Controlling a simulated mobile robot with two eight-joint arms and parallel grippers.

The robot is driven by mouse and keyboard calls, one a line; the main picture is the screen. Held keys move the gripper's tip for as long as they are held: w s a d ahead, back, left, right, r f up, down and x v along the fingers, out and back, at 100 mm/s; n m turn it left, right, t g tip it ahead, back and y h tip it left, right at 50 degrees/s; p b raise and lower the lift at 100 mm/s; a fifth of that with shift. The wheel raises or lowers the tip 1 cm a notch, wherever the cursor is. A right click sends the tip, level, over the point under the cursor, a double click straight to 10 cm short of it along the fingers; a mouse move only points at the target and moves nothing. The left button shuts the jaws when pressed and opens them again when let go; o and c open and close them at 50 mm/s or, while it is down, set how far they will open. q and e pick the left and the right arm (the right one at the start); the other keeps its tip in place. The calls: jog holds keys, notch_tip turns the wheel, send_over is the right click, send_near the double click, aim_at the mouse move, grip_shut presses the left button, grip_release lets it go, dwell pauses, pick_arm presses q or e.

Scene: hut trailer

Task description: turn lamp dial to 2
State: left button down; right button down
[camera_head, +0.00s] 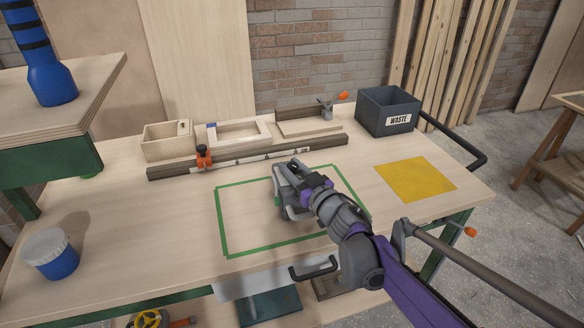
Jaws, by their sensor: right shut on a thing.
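My right gripper (289,190) reaches in from the lower right on a purple and grey arm. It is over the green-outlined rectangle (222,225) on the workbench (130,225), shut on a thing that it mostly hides. Grey parts show under and around the fingers, but I cannot tell which belong to the held thing. No lamp dial or number marks can be made out.
A waste bin (372,117), a yellow square (416,179) and a long rail (245,156) are on the bench. Wooden trays (168,141) stand behind the rail. A blue tub (58,262) is at left. The bench between tub and green outline is clear.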

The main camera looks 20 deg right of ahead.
jog(key=shift+d+n+y, duration=0.1)
jog(key=shift+n+y, duration=0.2)
jog(key=shift+y, duration=0.1)
jog(key=n+g+y, duration=0.1)
jog(key=y, duration=0.1)
jog(key=shift+n+g+y, duration=0.3)
jog(key=shift+n, duration=0.1)
jog(key=n+g+y, duration=0.2)
jog(key=y, duration=0.1)
jog(key=shift+n+p, duration=0.3)
jog(key=shift+p, duration=0.1)
jog(key=n+g+y+p, duration=0.1)
jog(key=n+g+y, duration=0.3)
jog(key=g, duration=0.1)
jog(key=shift+g+y+p, duration=0.3)
jog(key=shift+p, duration=0.05)
jog(key=shift+n+g+y+p, duration=0.45)
jog(key=shift+n+g+y, duration=0.25)
jog(key=shift+n+g, duration=0.75)
jog(key=shift+g, duration=0.45)
jog(key=c, duration=0.6)
grip_release()
jog(key=shift+o, duration=0.2)
